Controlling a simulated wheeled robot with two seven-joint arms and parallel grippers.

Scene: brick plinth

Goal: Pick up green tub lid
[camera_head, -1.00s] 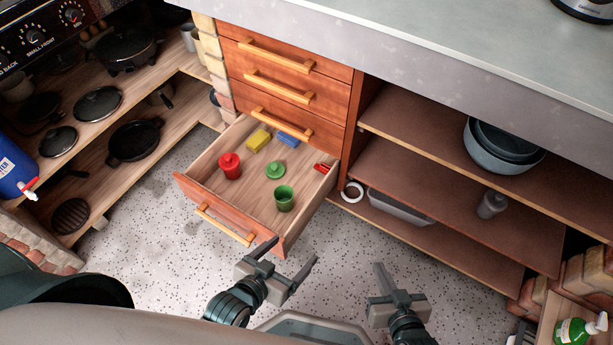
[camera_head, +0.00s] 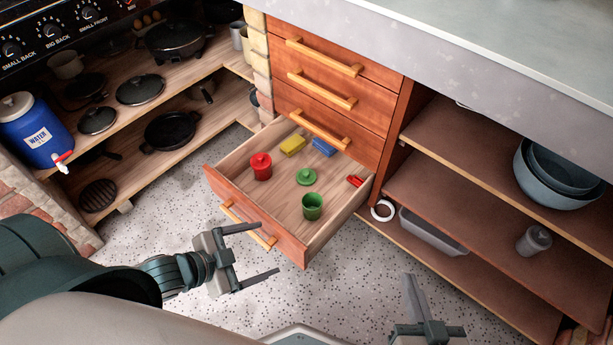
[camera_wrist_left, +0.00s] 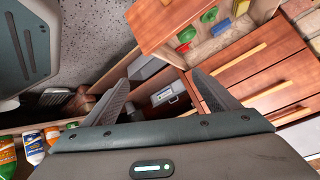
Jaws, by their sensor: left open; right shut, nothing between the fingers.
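The green lid (camera_head: 306,176), a small disc with a knob, lies on the floor of the open drawer (camera_head: 240,205). The green tub (camera_head: 312,208) stands uncovered just in front of it. My left gripper (camera_head: 268,250) is open and empty, outside the drawer near its front handle, well short of the lid. In the left wrist view the open fingers (camera_wrist_left: 160,76) have nothing between them, and the lid (camera_wrist_left: 209,15) shows in the drawer near the top. My right gripper (camera_head: 409,280) is shut and empty at the lower right, partly cut off by the frame edge.
The stone worktop (camera_head: 480,60) overhangs the drawer unit. Open shelves (camera_head: 470,200) stand right. Speckled floor (camera_head: 350,270) is free in front.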

